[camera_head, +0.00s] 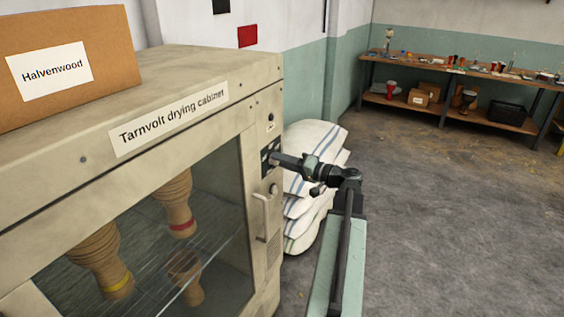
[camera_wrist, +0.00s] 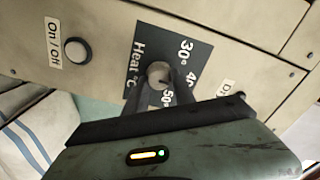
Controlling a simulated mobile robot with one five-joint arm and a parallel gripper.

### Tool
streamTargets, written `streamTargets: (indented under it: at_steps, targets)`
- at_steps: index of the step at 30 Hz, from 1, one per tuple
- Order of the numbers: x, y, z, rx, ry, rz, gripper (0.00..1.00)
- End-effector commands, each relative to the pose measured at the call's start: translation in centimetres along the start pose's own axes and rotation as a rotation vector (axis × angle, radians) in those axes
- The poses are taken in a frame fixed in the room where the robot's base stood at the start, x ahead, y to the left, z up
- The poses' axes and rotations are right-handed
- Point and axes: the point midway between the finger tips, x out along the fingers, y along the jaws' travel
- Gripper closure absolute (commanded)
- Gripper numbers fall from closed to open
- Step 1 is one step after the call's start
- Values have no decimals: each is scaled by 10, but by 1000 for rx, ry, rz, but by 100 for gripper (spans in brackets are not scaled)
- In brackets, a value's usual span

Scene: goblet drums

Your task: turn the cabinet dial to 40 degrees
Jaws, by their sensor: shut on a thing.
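The Tarnvolt drying cabinet (camera_head: 215,140) fills the left of the head view. In the wrist view, its dark dial plate (camera_wrist: 146,47) reads "Heat °C" with marks 30, 40 and 50, the 40 partly cut off by my finger. The round grey dial knob (camera_wrist: 157,70) sits on this plate. My gripper (camera_wrist: 164,88) is shut on the knob, one dark finger on each side. In the head view my gripper (camera_head: 275,158) reaches the cabinet's front from the right and hides the knob. I cannot tell where the dial points.
An On/Off button (camera_wrist: 75,51) is left of the dial in the wrist view. The cabinet's door handle (camera_head: 262,217) is below my gripper. Goblet drums (camera_head: 175,200) stand behind the glass. Stacked sacks (camera_head: 312,150) lie beside the cabinet. The floor to the right is open.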

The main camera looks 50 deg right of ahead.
Motion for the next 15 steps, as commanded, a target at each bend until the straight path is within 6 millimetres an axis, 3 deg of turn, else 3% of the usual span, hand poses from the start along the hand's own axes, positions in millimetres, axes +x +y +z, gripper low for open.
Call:
streamTargets:
  at_steps: [9,10,12,15]
  targets:
    - [2,-2,-1,1,1,-5,100]
    - [2,-2,-1,1,1,-5,64]
    - [2,-1,0,1,1,-5,49]
    - [1,-1,0,1,1,-3,49]
